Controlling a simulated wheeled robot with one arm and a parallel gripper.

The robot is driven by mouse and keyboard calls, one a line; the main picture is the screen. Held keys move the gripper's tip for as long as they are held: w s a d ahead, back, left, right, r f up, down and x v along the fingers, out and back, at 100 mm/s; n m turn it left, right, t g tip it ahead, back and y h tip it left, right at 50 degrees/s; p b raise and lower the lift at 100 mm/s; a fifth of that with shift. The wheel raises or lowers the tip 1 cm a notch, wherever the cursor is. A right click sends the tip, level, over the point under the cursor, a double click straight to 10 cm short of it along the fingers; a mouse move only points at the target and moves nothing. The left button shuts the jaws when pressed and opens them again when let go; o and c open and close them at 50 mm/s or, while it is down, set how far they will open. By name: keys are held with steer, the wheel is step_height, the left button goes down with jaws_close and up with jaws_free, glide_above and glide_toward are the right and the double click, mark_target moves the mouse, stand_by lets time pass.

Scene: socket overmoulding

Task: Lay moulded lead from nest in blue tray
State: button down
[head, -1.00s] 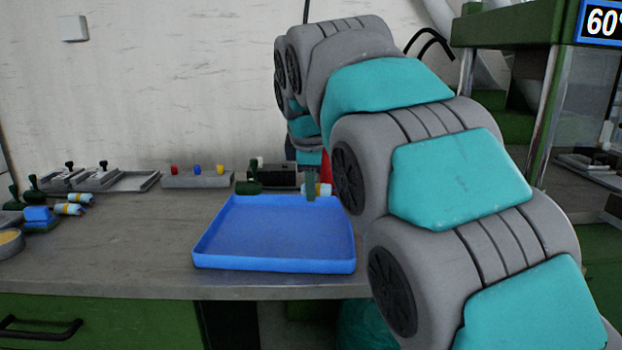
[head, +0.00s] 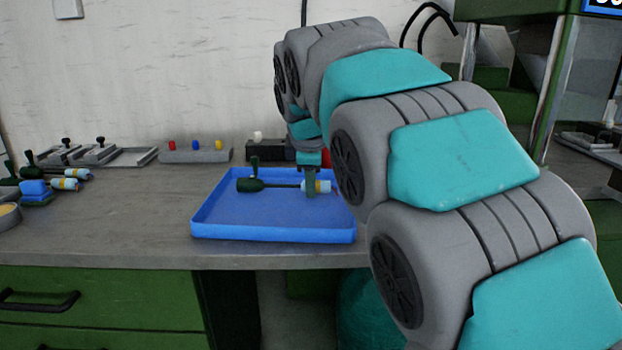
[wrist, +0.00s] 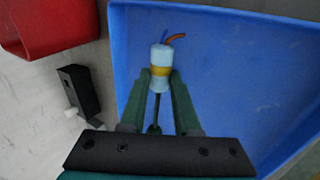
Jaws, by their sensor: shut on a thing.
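The moulded lead has a pale blue end with a yellow band (head: 322,186), a thin black cable and a dark green end (head: 250,185) with an upright stub. My gripper (head: 309,184) is shut on the pale blue end. The lead lies roughly level across the back part of the blue tray (head: 205,222); whether it touches the floor cannot be told. In the wrist view, the fingers (wrist: 159,88) flank the banded end (wrist: 160,72), with orange and blue wires at its tip, over the blue tray (wrist: 235,75). The dark green end is mostly hidden there.
A black block with a white knob (head: 265,150) stands behind the tray; a red bin (wrist: 45,22) is beside it. A grey rack with coloured knobs (head: 195,154) and clamp fixtures (head: 90,154) line the back. Similar leads (head: 70,178) lie left.

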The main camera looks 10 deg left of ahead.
steer(key=c, duration=0.6)
jaws_free()
steer(key=shift+f, duration=0.15)
steer(key=shift+o, duration=0.2)
